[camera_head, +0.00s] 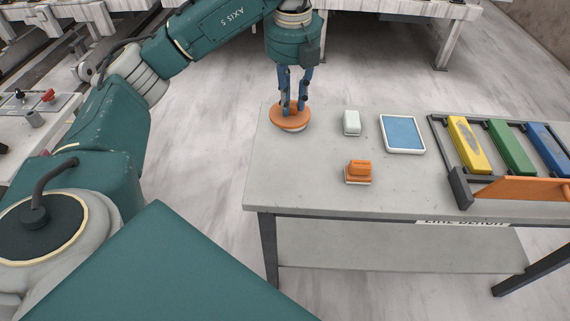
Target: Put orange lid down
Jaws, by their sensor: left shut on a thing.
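The orange lid (279,119) is a round orange disc at the far left corner of the grey stone-topped table. My left gripper (293,107) points straight down over it, its blue fingers closed at the lid's middle. The fingers hide part of the lid's top. A pale rim shows under the lid's front edge; I cannot tell whether it belongs to the lid or to something beneath it. The lid looks about level and at or just above the table top. My right gripper does not show.
On the table (290,185) are a white block (352,122), an orange block on a pale base (358,172) and a blue-topped white tray (402,133). A dark rack (462,188) holds yellow, green and blue bars at the right. The table's front left is clear.

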